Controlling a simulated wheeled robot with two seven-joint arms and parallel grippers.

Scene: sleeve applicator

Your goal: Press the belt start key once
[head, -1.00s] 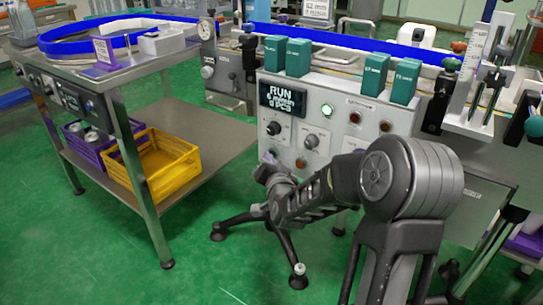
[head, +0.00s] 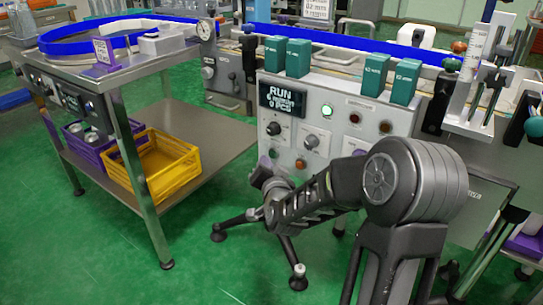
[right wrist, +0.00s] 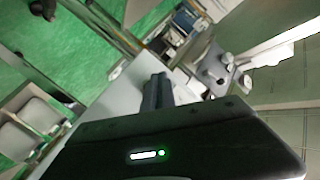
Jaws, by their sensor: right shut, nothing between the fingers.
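The grey control panel (head: 340,135) stands in the middle of the head view, with a RUN display (head: 283,98), a lit green button (head: 326,110), dark knobs and red and amber buttons. I cannot read which one is the belt start key. My right gripper (head: 262,174) is low at the panel's left edge, small and partly hidden by my own wrist. In the right wrist view its fingers (right wrist: 157,92) are shut and empty, in front of a pale surface (right wrist: 120,92). I cannot tell whether they touch it. My left gripper is not in view.
Several teal boxes (head: 376,75) stand on top of the panel. A steel table (head: 205,160) on the left holds a yellow crate (head: 175,178) and a purple crate on its lower shelf. A blue-edged conveyor (head: 340,45) runs behind. Green floor (head: 110,265) is free at front left.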

